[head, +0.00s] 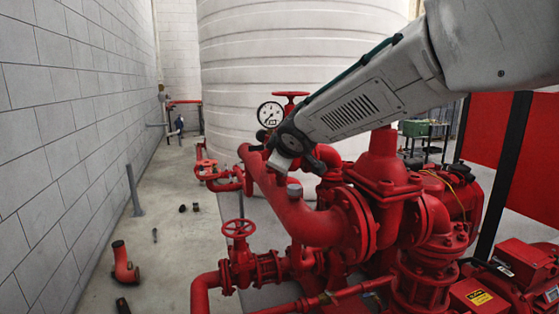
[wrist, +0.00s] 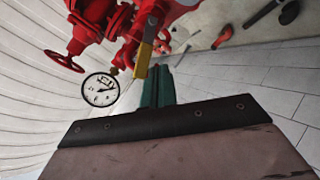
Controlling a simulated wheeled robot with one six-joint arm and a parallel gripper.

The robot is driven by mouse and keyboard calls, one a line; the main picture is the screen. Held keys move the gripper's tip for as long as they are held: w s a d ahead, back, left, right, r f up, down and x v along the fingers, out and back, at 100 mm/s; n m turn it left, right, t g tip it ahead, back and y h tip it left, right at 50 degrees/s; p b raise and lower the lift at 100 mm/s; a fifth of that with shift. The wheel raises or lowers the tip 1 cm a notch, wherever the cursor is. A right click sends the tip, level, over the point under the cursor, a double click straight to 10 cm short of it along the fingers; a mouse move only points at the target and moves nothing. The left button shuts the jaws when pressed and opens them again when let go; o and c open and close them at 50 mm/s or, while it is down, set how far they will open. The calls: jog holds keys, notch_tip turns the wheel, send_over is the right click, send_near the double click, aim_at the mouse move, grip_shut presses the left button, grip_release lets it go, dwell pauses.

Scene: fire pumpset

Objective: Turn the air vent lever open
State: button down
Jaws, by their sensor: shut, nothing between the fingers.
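The air vent lever (wrist: 142,58), a flat bar with a yellow grip and a grey upper end, shows in the wrist view among red pipework. My gripper (wrist: 158,70) is shut and empty, its green fingers together. The fingertips appear close beside the yellow grip, just right of its lower end. I cannot tell whether they touch it. In the head view I cannot make out the lever; the end of my arm is over the red pipe there.
A round white gauge (head: 270,114) stands by the pipe and also shows in the wrist view (wrist: 100,89). A red handwheel valve (head: 239,229) is in front. A large white tank (head: 300,60) is behind. Loose parts, including a red elbow (head: 123,265), lie on the floor at left.

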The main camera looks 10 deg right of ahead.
jog(key=s+f+n+t+y, duration=0.25)
jog(key=s+n+y, duration=0.35)
jog(key=n, duration=0.9)
jog(key=w, duration=0.9)
jog(key=shift+r+t, duration=0.3)
jog(key=shift+t, duration=0.15)
jog(key=shift+d, duration=0.1)
